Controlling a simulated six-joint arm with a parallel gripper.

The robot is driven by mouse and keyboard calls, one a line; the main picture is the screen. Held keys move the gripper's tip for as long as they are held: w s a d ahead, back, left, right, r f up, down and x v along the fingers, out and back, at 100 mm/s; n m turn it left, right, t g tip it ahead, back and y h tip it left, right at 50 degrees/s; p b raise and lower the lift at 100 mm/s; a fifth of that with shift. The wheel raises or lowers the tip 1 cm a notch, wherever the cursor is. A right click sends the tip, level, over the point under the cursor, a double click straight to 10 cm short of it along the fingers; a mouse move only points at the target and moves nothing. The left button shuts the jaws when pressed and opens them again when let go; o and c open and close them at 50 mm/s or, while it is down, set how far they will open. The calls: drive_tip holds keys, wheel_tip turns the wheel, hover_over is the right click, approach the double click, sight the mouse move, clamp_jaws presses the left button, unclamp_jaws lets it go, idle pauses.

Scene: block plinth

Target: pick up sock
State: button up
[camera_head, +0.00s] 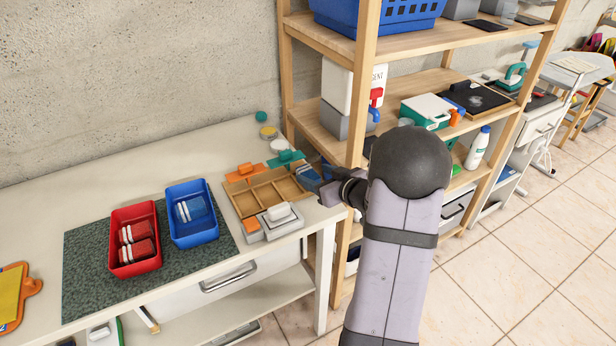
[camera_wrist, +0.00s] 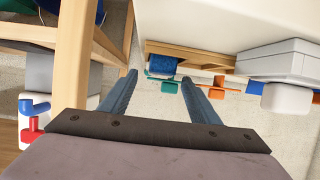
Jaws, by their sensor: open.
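A blue folded item (camera_wrist: 162,65), which looks like a sock, lies in the end compartment of the wooden divided tray (camera_wrist: 215,60) in the wrist view. In the head view the tray (camera_head: 243,206) is on the bench's right end, with something blue at its right, partly hidden by my gripper (camera_head: 318,172). My gripper is open and empty, and its fingertips (camera_wrist: 158,76) point toward the blue item, apart from it. Red-and-white folded items (camera_head: 138,242) lie in the red bin (camera_head: 117,262). A blue-and-white one (camera_head: 190,210) lies in the blue bin (camera_head: 193,239).
The wooden shelf rack (camera_head: 364,70) stands close beside my gripper. A white-topped grey box (camera_head: 281,222) stands at the tray's front; teal and orange pieces are behind it. A dark mat (camera_head: 85,260) lies under the bins. The bench's back left is clear.

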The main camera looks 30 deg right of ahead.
sight(306, 170)
drive_tip(key=shift+p+x, duration=0.4)
drive_tip(key=shift+x, duration=2.1)
drive_tip(key=c, duration=1.1)
drive_tip(key=shift+r, duration=0.15)
